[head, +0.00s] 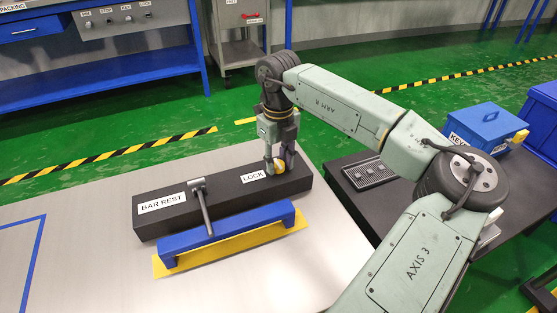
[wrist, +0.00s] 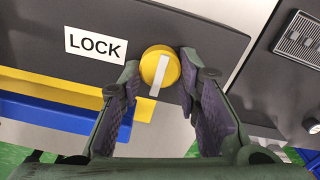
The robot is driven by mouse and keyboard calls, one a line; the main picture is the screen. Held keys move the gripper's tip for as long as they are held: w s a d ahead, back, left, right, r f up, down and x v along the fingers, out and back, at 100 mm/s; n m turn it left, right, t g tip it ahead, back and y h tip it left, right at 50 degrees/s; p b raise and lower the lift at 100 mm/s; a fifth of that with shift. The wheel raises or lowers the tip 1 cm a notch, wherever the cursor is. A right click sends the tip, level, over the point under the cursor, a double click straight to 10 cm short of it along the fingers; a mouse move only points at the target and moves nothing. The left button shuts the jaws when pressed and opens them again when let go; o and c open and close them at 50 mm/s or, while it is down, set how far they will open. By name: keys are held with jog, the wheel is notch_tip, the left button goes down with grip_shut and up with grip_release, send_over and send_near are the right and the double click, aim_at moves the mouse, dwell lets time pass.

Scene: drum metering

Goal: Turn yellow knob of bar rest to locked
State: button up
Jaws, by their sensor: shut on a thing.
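The yellow knob (head: 279,168) sits on the black bar rest (head: 232,194), to the right of the LOCK label (head: 253,177). In the wrist view the round knob (wrist: 160,66) has a pale pointer stripe that runs nearly up and down the picture, leaning slightly. My gripper (head: 279,160) points down at the knob, with one finger on each side. It is shut on the knob; in the wrist view its dark padded fingers (wrist: 160,78) flank it. The fingers partly hide the knob in the head view.
A blue bar (head: 225,236) with a yellow strip (head: 220,250) lies in front of the bar rest. A grey lever (head: 203,205) stands by the BAR REST label (head: 162,203). A blue KEYS box (head: 487,127) is on the dark table at right. The pale tabletop (head: 90,190) is clear at left.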

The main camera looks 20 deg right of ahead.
jog(key=shift+n, duration=0.4)
jog(key=n, duration=0.8)
jog(key=shift+w+d, duration=0.1)
jog(key=n, duration=0.5)
jog(key=shift+w, duration=0.1)
jog(key=shift+n, duration=2)
jog(key=shift+w, duration=0.1)
jog(key=o, duration=1.1)
jog(key=shift+o, duration=0.2)
